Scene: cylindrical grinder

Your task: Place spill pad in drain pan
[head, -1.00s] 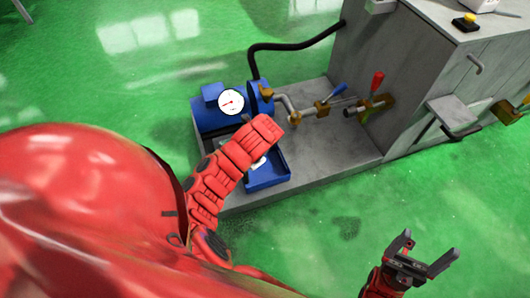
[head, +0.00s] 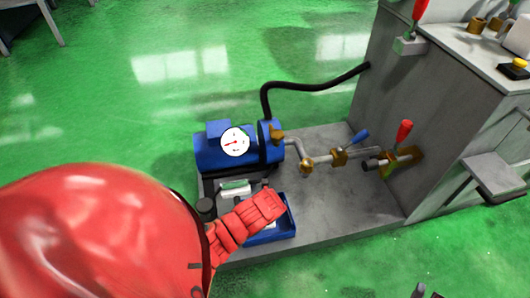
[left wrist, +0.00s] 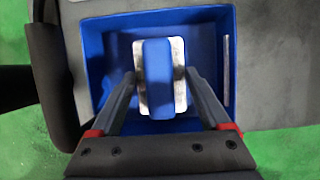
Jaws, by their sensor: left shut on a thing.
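The spill pad (left wrist: 158,85), white with a blue band along its middle, is between the fingers of my left gripper (left wrist: 160,78) in the left wrist view. The gripper is shut on it. The pad is over the blue drain pan (left wrist: 105,38), inside its outline; I cannot tell whether it touches the floor. In the head view, the drain pan (head: 270,238) sits at the front of the grey machine base, and my red left arm covers much of it and hides the gripper.
A blue pump (head: 225,150) with a white gauge (head: 235,142) stands behind the pan. A brass-fitted pipe (head: 340,158) runs right to the grey machine cabinet (head: 440,110).

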